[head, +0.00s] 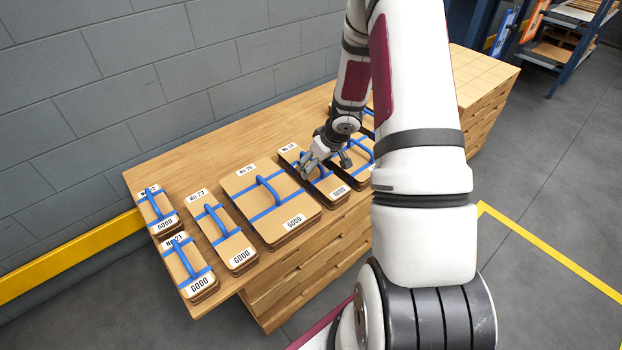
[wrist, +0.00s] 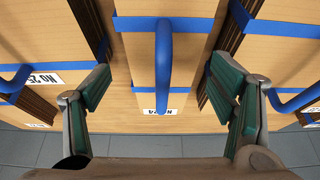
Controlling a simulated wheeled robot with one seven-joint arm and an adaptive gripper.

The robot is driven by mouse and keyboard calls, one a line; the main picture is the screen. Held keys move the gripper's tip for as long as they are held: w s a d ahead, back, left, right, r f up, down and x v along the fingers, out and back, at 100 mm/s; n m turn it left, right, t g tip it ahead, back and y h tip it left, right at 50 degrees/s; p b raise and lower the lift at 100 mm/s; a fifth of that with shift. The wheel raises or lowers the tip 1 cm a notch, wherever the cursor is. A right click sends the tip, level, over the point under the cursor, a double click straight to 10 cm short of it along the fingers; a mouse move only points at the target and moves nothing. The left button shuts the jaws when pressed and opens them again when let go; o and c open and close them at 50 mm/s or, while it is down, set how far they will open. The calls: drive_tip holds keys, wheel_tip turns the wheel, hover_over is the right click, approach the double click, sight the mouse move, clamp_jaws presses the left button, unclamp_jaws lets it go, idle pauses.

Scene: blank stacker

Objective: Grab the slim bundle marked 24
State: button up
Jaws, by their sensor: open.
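The slim bundle marked 24 (head: 329,183) is a narrow tan stack with blue straps and a blue handle, lying on the wooden bench. A tag reading No 24 shows on it in the wrist view (wrist: 140,70). In the head view its far tag is small and its near tag reads GOOD. My gripper (head: 324,164) is open above this bundle. In the wrist view my gripper (wrist: 160,84) has one green-padded finger on each side of the blue handle, near the bundle's long edges. The fingers hold nothing. I cannot tell how far above the bench they are.
The wide bundle marked 25 (head: 250,190) lies close on the left, with No 23 (head: 216,228) and smaller bundles beyond. Another bundle (wrist: 270,60) lies close on the right. Gaps beside the slim bundle are narrow. A grey block wall (head: 130,90) stands behind the bench.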

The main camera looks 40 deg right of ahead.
drive_tip(key=shift+b+x, duration=2.15)
drive_tip(key=shift+x, duration=0.6)
drive_tip(key=shift+a, duration=0.1)
drive_tip(key=shift+s, duration=0.1)
drive_tip(key=c, duration=1)
